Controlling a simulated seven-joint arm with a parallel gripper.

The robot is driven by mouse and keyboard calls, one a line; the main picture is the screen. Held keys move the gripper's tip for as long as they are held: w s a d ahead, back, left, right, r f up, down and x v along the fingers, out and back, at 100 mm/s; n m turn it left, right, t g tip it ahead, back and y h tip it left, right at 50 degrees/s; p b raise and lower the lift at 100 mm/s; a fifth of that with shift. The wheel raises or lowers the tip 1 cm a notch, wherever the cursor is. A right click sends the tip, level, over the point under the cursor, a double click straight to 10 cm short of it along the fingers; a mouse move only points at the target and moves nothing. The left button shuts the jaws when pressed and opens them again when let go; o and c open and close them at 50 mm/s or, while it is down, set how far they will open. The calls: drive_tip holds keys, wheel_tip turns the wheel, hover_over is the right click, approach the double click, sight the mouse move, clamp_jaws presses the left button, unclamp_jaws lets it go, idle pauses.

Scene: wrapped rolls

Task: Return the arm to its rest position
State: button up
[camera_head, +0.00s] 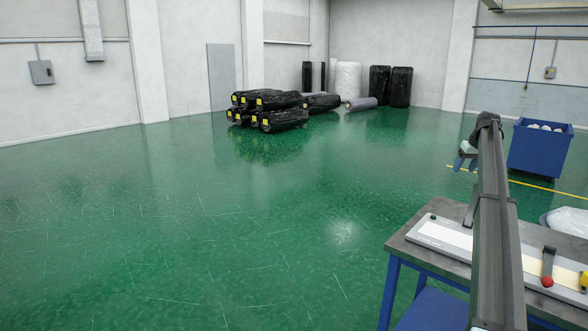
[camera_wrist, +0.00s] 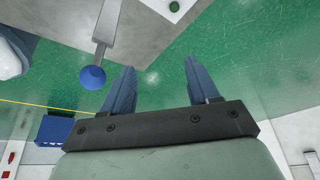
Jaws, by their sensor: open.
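My gripper (camera_head: 465,158) shows in the head view at the end of my arm, to the right of the picture and beyond the metal-topped table. In the wrist view my gripper (camera_wrist: 160,66) has its two blue-grey fingers spread apart. Nothing is between the fingers; green floor shows through the gap. My arm rises from the lower right of the head view and passes in front of the table.
The table (camera_head: 408,248) carries a white panel and a red-knobbed lever (camera_head: 548,281). A blue bin (camera_head: 540,150) stands behind at right. Black wrapped rolls (camera_head: 283,119) lie stacked far back. The green floor at left is clear. A blue knob (camera_wrist: 92,77) shows in the wrist view.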

drive_tip(key=w+a+f+n, duration=0.1)
drive_tip(key=w+a+f, duration=0.2)
drive_tip(key=a+f, duration=2.7)
drive_tip(key=s+a+f+g, duration=0.1)
drive_tip(key=s+a+f, duration=0.35)
drive_tip(key=f, duration=0.25)
drive_tip(key=s+a+f+g, duration=0.1)
drive_tip(key=s+a+f, duration=0.3)
drive_tip(key=a+f, duration=0.25)
drive_tip(key=s+a+f+g, duration=0.1)
drive_tip(key=s+a+f, duration=0.2)
drive_tip(key=s+f, duration=0.65)
drive_tip(key=s+a+f+g, duration=0.2)
drive_tip(key=s+f, duration=0.5)
drive_tip(key=s, duration=0.6)
drive_tip(key=s+a+f+g, duration=0.1)
drive_tip(key=s+a+f, duration=0.2)
drive_tip(key=s+f, duration=0.7)
drive_tip(key=s+a+f+g, duration=0.1)
drive_tip(key=s+g, duration=0.1)
drive_tip(key=s, duration=1.9)
drive_tip(key=s+a+f+m+g, duration=0.1)
drive_tip(key=s+a+g, duration=0.1)
drive_tip(key=s, duration=1.8)
drive_tip(key=shift+s+f+g, duration=0.2)
drive_tip(key=shift+s+g, duration=0.2)
drive_tip(key=shift+g, duration=0.2)
